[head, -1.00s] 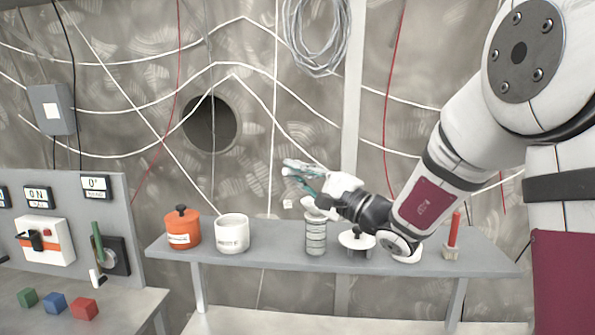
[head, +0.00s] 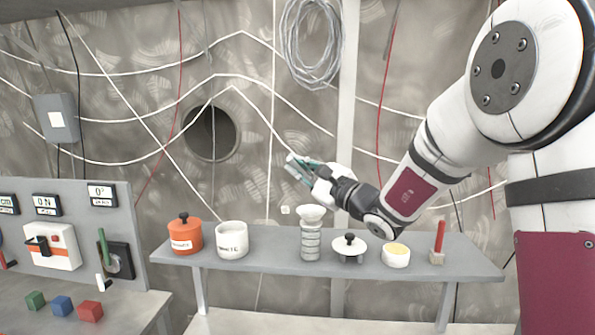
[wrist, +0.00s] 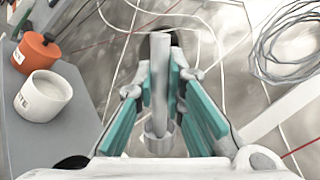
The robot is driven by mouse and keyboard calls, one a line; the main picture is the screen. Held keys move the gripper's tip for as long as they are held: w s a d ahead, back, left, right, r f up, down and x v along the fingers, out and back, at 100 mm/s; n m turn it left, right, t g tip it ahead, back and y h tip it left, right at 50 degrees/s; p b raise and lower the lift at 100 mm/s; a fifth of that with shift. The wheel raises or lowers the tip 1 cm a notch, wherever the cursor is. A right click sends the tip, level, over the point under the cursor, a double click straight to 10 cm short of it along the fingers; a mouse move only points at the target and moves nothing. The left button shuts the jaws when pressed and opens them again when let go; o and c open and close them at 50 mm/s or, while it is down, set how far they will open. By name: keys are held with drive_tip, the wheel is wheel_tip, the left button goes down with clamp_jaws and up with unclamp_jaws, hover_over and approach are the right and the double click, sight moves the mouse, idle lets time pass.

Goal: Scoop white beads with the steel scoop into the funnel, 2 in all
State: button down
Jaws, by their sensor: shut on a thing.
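My gripper (head: 297,168) is raised above the shelf, behind and a little left of the white funnel (head: 311,212). In the wrist view its teal-padded fingers (wrist: 163,85) are closed around the grey steel scoop (wrist: 159,75). The scoop's long bar and a round cup-like end show between the fingers; whether it holds beads cannot be told. The funnel sits upright on a ringed clear cylinder (head: 311,243). A white labelled pot (head: 232,240) stands left of it, open-topped, also in the wrist view (wrist: 42,96); its label is only partly legible. No separate beads can be made out.
A control panel (head: 75,220) and several coloured cubes are at left.

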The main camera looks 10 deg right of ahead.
drive_tip(key=shift+w+d+r+m+h+p, duration=0.15)
drive_tip(key=shift+r+m+h+p, duration=0.1)
drive_tip(key=shift+r+m, duration=0.25)
drive_tip(key=shift+s+d+r+m+h+p, duration=0.15)
drive_tip(key=shift+r+m+p, duration=0.1)
drive_tip(key=shift+m, duration=0.35)
drive_tip(key=shift+w+d+r+m+h+p, duration=0.15)
drive_tip(key=shift+w+d+m, duration=0.15)
drive_tip(key=shift+m, duration=0.3)
drive_tip(key=shift+w+d+r+m+h+p, duration=0.1)
drive_tip(key=shift+w+d+m+h+p, duration=0.1)
drive_tip(key=shift+w+m, duration=0.3)
drive_tip(key=d+m, duration=0.1)
drive_tip(key=m, duration=0.1)
drive_tip(key=w+d+r+m, duration=0.1)
drive_tip(key=m, duration=0.1)
drive_tip(key=w+d+m+g+h+p, duration=0.1)
drive_tip(key=m, duration=0.1)
drive_tip(key=shift+w+r, duration=0.2)
drive_tip(key=shift+r, duration=0.05)
drive_tip(key=shift+w+r, duration=0.1)
drive_tip(key=shift+r, duration=1.8)
